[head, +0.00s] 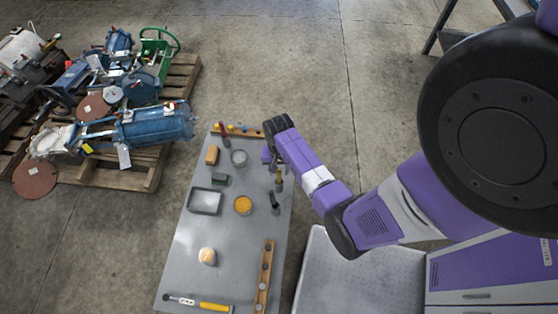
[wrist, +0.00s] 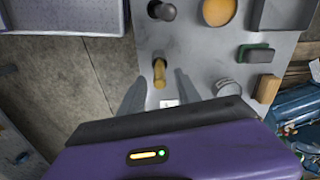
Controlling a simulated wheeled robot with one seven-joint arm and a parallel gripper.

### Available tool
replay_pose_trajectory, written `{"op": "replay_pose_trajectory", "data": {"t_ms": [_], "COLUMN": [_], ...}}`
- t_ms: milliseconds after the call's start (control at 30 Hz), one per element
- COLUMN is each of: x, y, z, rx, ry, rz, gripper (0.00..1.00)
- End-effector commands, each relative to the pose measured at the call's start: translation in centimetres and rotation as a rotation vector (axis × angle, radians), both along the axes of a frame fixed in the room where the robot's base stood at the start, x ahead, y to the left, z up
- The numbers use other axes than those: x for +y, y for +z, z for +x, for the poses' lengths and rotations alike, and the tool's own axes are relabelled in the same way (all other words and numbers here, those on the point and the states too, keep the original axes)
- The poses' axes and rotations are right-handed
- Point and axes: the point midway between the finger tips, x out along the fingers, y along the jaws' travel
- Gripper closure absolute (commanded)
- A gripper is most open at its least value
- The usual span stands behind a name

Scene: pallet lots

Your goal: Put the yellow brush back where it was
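A small yellow upright thing, which looks like the yellow brush (head: 278,181), stands near the right edge of the grey table (head: 228,243). In the wrist view the yellow brush (wrist: 159,72) shows ahead of and between my two fingers. My gripper (head: 272,160) is over the table's right side, close to the brush. In the wrist view my gripper (wrist: 160,88) has its fingers spread, with clear gaps on both sides of the brush. The brush's lower end is hard to make out.
A dark-handled thing (head: 274,200) stands near the brush. A grey tray (head: 205,202), an orange-filled bowl (head: 243,205) and a round tin (head: 239,158) share the table. A wooden strip with holes (head: 264,276) lies front right; a yellow-handled tool (head: 213,306) lies at the front edge. A loaded pallet (head: 140,180) stands left.

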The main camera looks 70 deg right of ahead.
Motion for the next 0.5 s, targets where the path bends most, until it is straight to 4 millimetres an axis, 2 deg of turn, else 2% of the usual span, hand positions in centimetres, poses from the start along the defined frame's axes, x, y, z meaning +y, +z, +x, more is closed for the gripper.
{"op": "replay_pose_trajectory", "data": {"t_ms": [100,300,500], "x": [0.0,0.0,0.7], "y": [2.5,5.4,6.1], "z": [0.0,0.0,-0.1], "rx": [-0.002,-0.001,-0.009], "ry": [0.000,0.000,0.018], "rz": [-0.002,-0.001,-0.011], "gripper": [0.60,0.60,0.60]}}
